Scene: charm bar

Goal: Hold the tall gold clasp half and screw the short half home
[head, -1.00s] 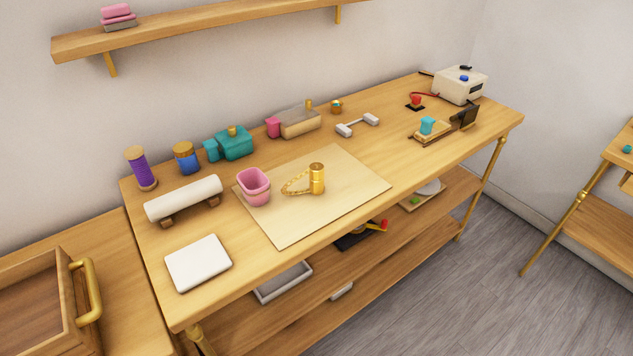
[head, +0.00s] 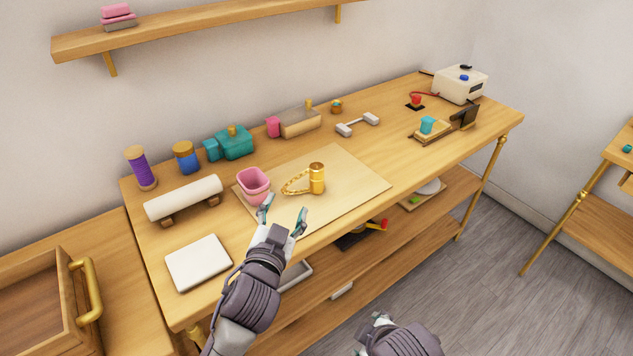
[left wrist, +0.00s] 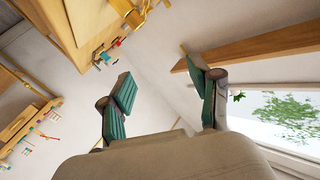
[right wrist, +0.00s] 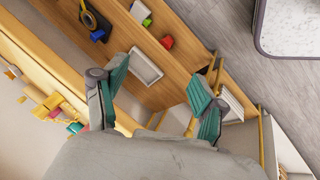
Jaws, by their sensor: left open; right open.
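The gold clasp (head: 317,178) stands upright on the pale mat (head: 345,205) in the head view, with a gold chain loop (head: 295,187) at its left. I cannot tell its tall and short halves apart at this size. My left gripper (head: 283,215) is open and empty over the mat's front edge, below and left of the clasp and apart from it. My right gripper (head: 368,325) is low in front of the table, mostly cut off by the bottom of the frame. In the right wrist view its fingers (right wrist: 160,90) are spread and empty. The left wrist view also shows spread, empty fingers.
A pink cup (head: 253,183) stands at the mat's left, close to my left gripper. A white roll (head: 184,198) and a white pad (head: 198,263) lie further left. The mat's right part is clear. Shelves hang below the tabletop.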

